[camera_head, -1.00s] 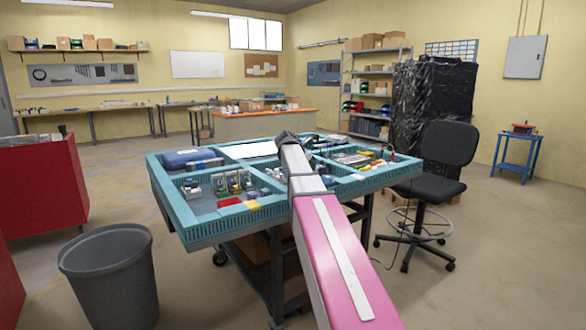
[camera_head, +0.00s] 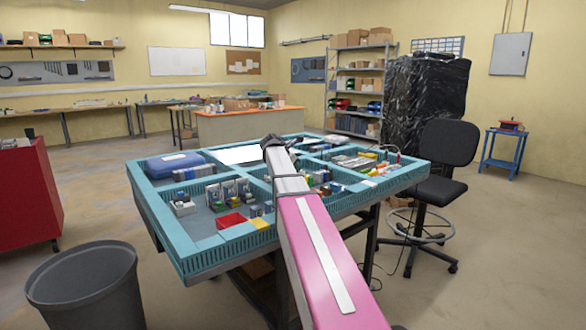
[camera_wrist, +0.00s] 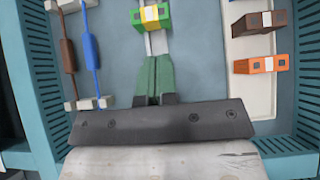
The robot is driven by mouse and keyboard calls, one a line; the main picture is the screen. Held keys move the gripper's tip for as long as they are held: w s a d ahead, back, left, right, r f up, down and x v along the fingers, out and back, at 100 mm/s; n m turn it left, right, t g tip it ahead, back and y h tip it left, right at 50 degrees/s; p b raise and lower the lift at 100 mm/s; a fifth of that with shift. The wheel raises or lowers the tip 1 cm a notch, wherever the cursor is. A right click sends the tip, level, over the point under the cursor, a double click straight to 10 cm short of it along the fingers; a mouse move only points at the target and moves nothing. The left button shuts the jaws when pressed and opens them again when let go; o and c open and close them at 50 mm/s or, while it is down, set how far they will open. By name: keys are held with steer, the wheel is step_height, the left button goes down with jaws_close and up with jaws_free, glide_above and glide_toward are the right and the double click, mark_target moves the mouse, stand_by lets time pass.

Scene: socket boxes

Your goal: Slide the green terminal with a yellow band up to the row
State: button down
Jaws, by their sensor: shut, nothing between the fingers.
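The green terminal with a yellow band (camera_wrist: 151,17) shows at the top middle of the wrist view. A pale strip (camera_wrist: 155,43) runs below it, between it and my gripper. My gripper (camera_wrist: 155,59) is shut and empty, with its green fingers pointing at the terminal. To the right, a brown terminal (camera_wrist: 258,22) and an orange terminal (camera_wrist: 261,65), both with white bands, sit apart on a white base (camera_wrist: 249,96). No row beyond the green terminal is visible. In the head view, my arm hides the fingers.
In the wrist view, blue (camera_wrist: 91,50) and brown (camera_wrist: 68,55) parts lie at left, and teal slatted walls (camera_wrist: 300,75) flank the compartment. In the head view, the teal divided bench (camera_head: 150,205) holds several parts. A bin (camera_head: 85,290) and black chair (camera_head: 447,155) stand nearby.

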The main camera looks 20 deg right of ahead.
mark_target(308, 179)
steer(key=x, duration=0.6)
steer(key=shift+w+d+f, duration=0.15)
steer(key=shift+d+f, duration=0.1)
steer(key=d, duration=0.1)
steer(key=w+d, duration=0.1)
steer(key=d, duration=0.2)
steer(key=shift+w+d, duration=0.2)
steer(key=shift+w, duration=0.1)
steer(key=shift+a+r, duration=0.1)
